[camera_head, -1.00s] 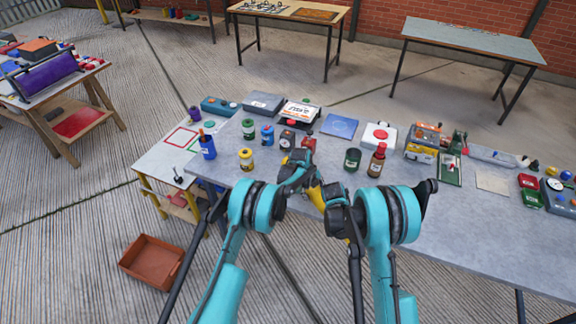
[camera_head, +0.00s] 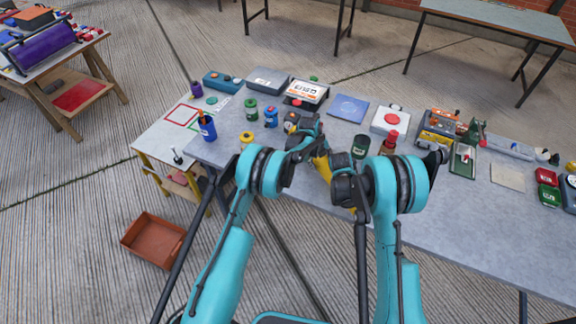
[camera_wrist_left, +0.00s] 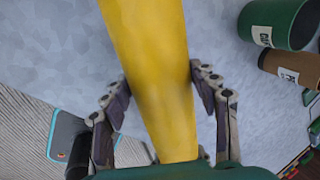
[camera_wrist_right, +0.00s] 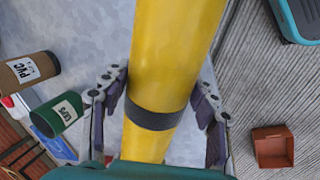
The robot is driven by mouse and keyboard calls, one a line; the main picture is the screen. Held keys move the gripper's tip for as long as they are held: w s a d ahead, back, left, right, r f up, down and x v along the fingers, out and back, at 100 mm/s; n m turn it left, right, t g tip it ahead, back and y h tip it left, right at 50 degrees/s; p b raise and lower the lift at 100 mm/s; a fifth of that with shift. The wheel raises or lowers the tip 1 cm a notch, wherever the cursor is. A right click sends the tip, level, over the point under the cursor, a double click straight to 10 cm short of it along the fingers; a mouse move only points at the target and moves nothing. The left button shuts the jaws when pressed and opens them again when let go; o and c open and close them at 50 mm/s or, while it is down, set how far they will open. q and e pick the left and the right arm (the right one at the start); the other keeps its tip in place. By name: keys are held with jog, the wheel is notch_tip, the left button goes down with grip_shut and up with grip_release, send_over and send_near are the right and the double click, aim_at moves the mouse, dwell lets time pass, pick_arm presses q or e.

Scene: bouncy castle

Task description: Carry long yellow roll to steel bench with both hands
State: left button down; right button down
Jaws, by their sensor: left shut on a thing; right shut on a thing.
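The long yellow roll (camera_head: 323,169) is held above the grey bench top, partly hidden by my arms in the head view. My left gripper (camera_wrist_left: 162,88) has a finger on each side of the roll (camera_wrist_left: 150,55) and is shut on it. My right gripper (camera_wrist_right: 160,98) is shut on the roll (camera_wrist_right: 175,45) near its dark band (camera_wrist_right: 156,113). In the head view my left gripper (camera_head: 308,138) shows beside the roll, while the right gripper is mostly hidden behind its arm. A long grey bench (camera_head: 450,225) lies below; another grey-topped table (camera_head: 490,18) stands at the back right.
An orange-brown bin (camera_head: 153,240) sits on the floor at left.

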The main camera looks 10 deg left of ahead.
aim_at(318, 162)
pick_arm(q)
jog(key=shift+f, duration=0.1)
pick_arm(e)
jog(key=shift+f, duration=0.15)
